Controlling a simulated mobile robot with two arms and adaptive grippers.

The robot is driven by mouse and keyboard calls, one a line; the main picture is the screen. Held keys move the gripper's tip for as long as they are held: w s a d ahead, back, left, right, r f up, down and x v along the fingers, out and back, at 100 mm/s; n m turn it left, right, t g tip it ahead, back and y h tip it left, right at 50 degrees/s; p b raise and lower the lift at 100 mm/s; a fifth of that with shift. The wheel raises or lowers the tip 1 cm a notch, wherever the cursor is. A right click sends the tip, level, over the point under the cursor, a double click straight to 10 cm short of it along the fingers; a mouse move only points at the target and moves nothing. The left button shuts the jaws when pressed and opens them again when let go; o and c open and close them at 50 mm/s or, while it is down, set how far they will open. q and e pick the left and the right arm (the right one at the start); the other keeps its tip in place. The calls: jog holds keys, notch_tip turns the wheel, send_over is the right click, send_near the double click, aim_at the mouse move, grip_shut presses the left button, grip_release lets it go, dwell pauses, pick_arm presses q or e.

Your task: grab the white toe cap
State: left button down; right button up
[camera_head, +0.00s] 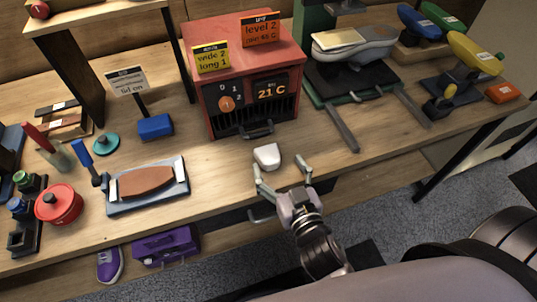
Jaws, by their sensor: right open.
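The white toe cap (267,156) is a small pale rounded piece lying on the wooden bench (220,187), in front of the red heater box. My right gripper (281,170) is just in front of it, with its two fingers spread wide and pointing towards the back of the bench. The left finger is close to the cap's front left side. The right finger stands apart to the right of the cap. Nothing is between the fingertips. I cannot tell whether the left finger touches the cap. My left gripper is not in view.
The red heater box (247,75) with a door handle stands right behind the cap. A tray with a brown pad (147,182) lies to the left. A green-based press (352,82) stands at the right. A red pot (59,203) is far left.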

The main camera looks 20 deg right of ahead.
aim_at(273, 163)
jog(key=shift+w+a+f+b, duration=0.1)
jog(key=shift+w+a+f, duration=0.1)
jog(key=shift+w, duration=0.7)
jog(key=shift+w+a+f+b, duration=0.15)
jog(key=shift+w, duration=0.7)
jog(key=shift+w+a+f+b, duration=0.1)
jog(key=shift+w+a+f, duration=0.1)
jog(key=shift+w, duration=0.7)
jog(key=shift+c, duration=0.3)
jog(key=c, duration=1.2)
